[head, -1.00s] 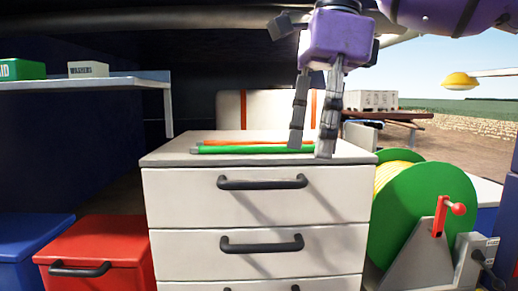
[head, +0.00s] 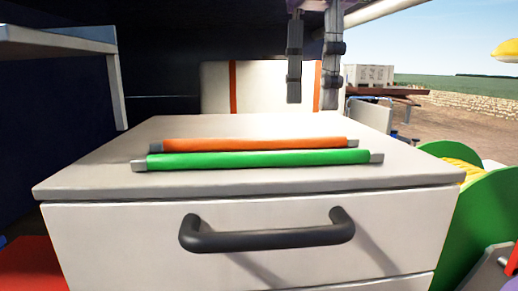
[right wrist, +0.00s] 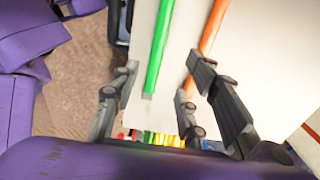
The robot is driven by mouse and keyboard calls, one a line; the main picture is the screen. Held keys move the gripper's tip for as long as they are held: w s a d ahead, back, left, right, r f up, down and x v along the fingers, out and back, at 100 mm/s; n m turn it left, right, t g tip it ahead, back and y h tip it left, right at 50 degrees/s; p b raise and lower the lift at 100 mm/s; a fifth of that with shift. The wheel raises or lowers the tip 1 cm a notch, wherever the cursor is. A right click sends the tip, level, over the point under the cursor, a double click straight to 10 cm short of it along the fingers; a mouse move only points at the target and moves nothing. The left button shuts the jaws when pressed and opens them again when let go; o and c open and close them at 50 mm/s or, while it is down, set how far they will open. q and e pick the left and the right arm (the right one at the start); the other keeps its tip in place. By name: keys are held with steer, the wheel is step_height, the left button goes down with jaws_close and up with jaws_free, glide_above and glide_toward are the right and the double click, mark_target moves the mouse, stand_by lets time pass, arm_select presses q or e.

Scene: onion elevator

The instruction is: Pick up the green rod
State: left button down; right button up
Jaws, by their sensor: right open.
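The green rod (head: 260,159) lies flat on top of the white drawer cabinet (head: 400,172), near its front edge, with grey ends. An orange rod (head: 254,144) lies just behind it, almost parallel. My right gripper (head: 308,90) is above and behind the rods in the head view, open and empty, fingers pointing down. In the right wrist view the green rod (right wrist: 157,45) and the orange rod (right wrist: 211,28) run beyond the open fingers of my right gripper (right wrist: 160,85). My left gripper is in neither view.
The cabinet has a dark drawer handle (head: 266,233) at the front. A green cable reel (head: 474,220) stands at the right. A shelf (head: 60,42) is at the upper left. The cabinet top around the rods is clear.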

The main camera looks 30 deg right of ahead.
mark_target(319, 150)
steer(key=f, duration=0.7)
steer(key=shift+s+f+p, duration=0.3)
steer(key=shift+p, duration=0.1)
jaws_close()
